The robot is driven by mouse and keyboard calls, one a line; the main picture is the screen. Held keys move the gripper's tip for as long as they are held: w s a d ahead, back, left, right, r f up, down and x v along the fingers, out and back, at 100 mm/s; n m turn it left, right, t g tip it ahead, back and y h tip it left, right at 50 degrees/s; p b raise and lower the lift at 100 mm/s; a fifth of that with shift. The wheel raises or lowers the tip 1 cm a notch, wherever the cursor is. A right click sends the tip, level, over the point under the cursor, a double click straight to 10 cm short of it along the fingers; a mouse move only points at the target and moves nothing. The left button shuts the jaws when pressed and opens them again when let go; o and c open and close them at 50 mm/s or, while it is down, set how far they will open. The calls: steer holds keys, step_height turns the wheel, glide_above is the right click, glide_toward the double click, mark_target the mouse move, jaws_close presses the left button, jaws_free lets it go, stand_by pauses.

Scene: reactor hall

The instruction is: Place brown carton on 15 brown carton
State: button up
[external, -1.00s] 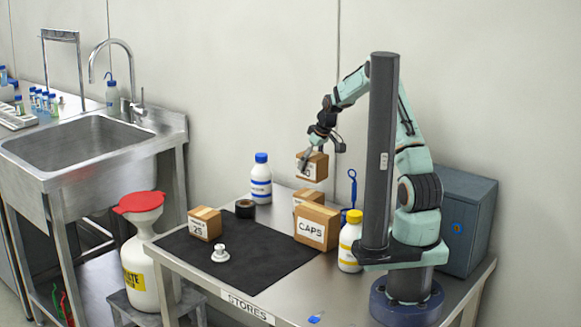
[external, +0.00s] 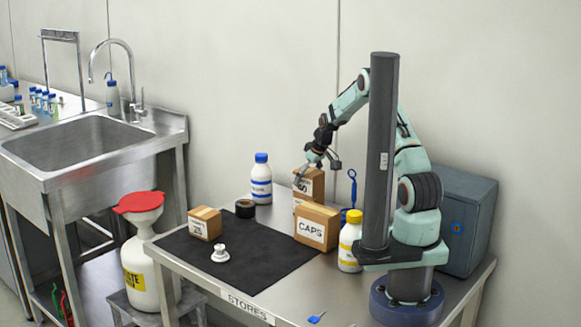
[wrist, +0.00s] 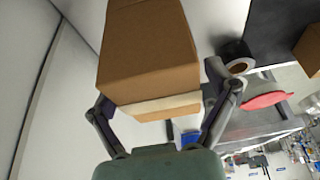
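My gripper (external: 318,172) is shut on a brown carton (external: 312,186) with a white label that seems to end in 0. In the wrist view the held carton (wrist: 150,55) sits between the two fingers. It is directly above another brown carton (external: 299,203), which stands behind the CAPS carton and is mostly hidden, its number unreadable. I cannot tell whether the two touch. A smaller brown carton (external: 205,223) with a white label stands on the dark mat at the left.
The CAPS carton (external: 317,227) stands in front of the stack. Close by are a yellow-capped bottle (external: 350,241), a blue-capped bottle (external: 261,180), a blue tool (external: 352,188) and a black tape roll (external: 245,208). A white knobbed piece (external: 220,253) sits on the mat (external: 262,265), whose front is clear.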

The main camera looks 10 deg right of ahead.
steer(key=v, duration=1.1)
steer(key=shift+r, duration=0.15)
steer(key=s+d+r+m+g+h, duration=0.15)
steer(key=s+d+r, duration=0.25)
steer(key=s, duration=0.4)
steer(key=s+d+r+m, duration=0.2)
steer(key=s+d+r, duration=0.15)
steer(key=s, duration=0.55)
steer(key=s+d+f+m+g, duration=0.1)
steer(key=s+d+m, duration=0.1)
steer(key=s, duration=0.6)
steer(key=s+d+f+m+g, duration=0.1)
steer(key=s+d+m, duration=0.1)
steer(key=s, duration=0.7)
steer(key=shift+d+f+h, duration=0.3)
steer(key=shift+h, duration=0.15)
